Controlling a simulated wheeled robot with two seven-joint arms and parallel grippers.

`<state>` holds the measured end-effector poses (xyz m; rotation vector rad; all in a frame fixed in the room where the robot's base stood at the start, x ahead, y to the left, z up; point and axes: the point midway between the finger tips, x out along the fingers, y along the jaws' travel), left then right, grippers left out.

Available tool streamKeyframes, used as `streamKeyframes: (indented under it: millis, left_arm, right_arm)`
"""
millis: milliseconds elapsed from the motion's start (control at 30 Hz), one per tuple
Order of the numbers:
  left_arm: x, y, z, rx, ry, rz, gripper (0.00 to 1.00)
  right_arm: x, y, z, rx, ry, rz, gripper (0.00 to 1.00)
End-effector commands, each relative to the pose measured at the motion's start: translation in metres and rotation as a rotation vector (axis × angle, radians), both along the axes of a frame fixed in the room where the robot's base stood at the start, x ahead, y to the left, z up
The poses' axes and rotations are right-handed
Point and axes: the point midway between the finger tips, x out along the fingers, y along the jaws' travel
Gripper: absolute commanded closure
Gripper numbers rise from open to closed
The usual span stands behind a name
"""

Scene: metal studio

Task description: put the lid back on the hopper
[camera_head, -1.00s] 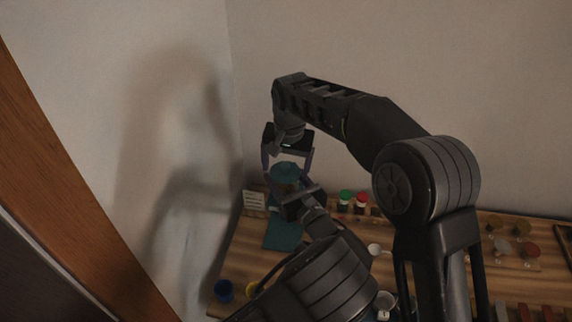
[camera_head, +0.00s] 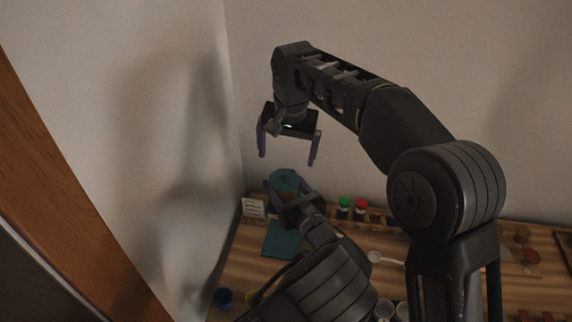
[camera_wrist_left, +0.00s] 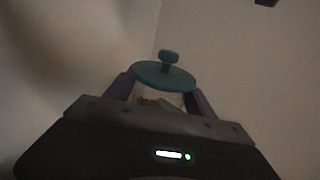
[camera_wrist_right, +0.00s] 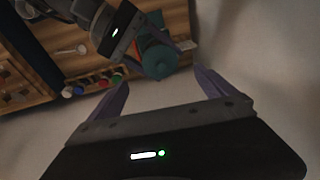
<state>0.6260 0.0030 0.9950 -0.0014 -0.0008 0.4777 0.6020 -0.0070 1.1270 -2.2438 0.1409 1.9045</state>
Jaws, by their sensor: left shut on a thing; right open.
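The teal lid (camera_head: 285,176) sits on top of the hopper, and its round knob shows in the left wrist view, where the lid (camera_wrist_left: 160,76) looks nearly level. The hopper (camera_wrist_left: 153,101) is a clear body with brownish contents, mostly hidden by the lid and my left gripper. My left gripper (camera_head: 287,188) is shut on the hopper, its fingers on either side below the lid. My right gripper (camera_head: 287,161) is open and empty above the lid, apart from it. The right wrist view shows the lid (camera_wrist_right: 159,62) beyond its spread fingers.
A teal mat (camera_head: 282,240) lies on the wooden table below the hopper. A small white card (camera_head: 253,207) stands at its left. Green-capped (camera_head: 344,202) and red-capped (camera_head: 361,206) jars stand to the right. A blue cup (camera_head: 223,297) is at the front left. Walls are close behind and left.

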Motion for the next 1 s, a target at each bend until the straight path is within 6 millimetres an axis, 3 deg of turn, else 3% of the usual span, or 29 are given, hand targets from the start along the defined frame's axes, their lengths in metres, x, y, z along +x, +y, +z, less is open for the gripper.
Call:
streamKeyframes:
  millis: [200,567,600,867,1000]
  left_arm:
    - [0.0,0.0,0.0,0.0,0.0,0.0,1.0]
    - [0.0,0.0,0.0,0.0,0.0,0.0,1.0]
    - [0.0,0.0,0.0,0.0,0.0,0.0,0.33]
    - [0.0,0.0,0.0,0.0,0.0,0.0,0.12]
    - [0.0,0.0,0.0,0.0,0.0,0.0,0.11]
  right_arm:
    - [-0.005,-0.001,0.03,0.001,-0.001,0.001,0.06]
    - [-0.006,-0.002,0.035,0.001,0.0,0.0,0.06]
    - [-0.006,-0.002,0.035,0.001,0.0,0.0,0.06]
    - [-0.006,-0.002,0.035,0.001,0.0,0.0,0.06]
    - [-0.006,-0.002,0.035,0.001,0.0,0.0,0.06]
